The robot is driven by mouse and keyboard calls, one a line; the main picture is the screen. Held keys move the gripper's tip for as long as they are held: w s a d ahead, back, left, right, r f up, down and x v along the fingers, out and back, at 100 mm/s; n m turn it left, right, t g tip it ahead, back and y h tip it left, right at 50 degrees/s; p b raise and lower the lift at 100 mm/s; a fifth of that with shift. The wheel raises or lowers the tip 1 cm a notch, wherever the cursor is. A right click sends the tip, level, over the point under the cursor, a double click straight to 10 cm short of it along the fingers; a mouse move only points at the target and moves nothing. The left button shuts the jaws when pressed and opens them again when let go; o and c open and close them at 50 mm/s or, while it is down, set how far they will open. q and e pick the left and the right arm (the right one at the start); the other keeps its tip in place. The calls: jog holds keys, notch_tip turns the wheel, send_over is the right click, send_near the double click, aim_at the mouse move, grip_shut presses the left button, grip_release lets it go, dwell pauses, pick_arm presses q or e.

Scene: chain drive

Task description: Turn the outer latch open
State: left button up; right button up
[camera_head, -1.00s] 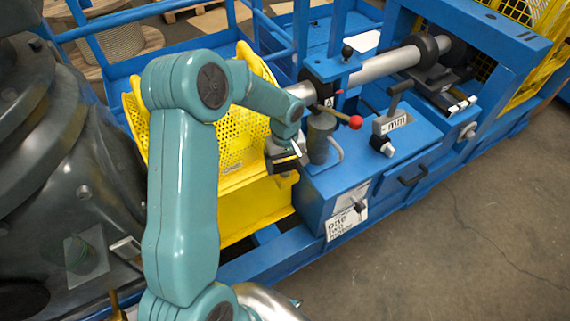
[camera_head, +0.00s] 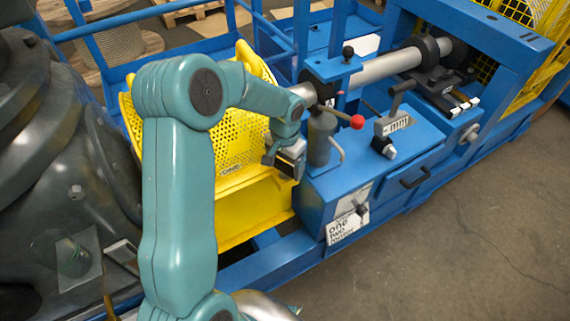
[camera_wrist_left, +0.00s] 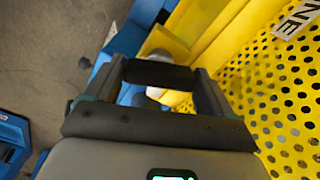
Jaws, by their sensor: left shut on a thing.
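The yellow perforated guard (camera_head: 235,150) stands left of the blue machine block. My left gripper (camera_head: 288,158) is at its right front edge, low beside a grey upright cylinder. In the left wrist view, the fingers (camera_wrist_left: 160,80) are shut on a dark bar-like piece (camera_wrist_left: 160,72), which I take for the outer latch. The fingers hide most of it, so its turn angle cannot be read. A pale rounded part (camera_wrist_left: 157,54) shows just beyond it. The guard's perforated face (camera_wrist_left: 285,100) fills the right of that view. My right gripper is not in view.
A red-knobbed lever (camera_head: 356,122) and the grey cylinder (camera_head: 320,138) stand close right of my gripper. A black-handled lever (camera_head: 397,98) is farther right on the blue block (camera_head: 420,148). The concrete floor (camera_head: 460,255) at right is clear.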

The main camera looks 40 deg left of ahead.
aim_at(285, 164)
pick_arm(q)
jog(key=shift+m, duration=2.3)
jog(key=o, duration=0.9)
notch_tip(285, 164, up, 16)
jog(key=shift+r+p, duration=0.15)
jog(key=shift+p, duration=0.15)
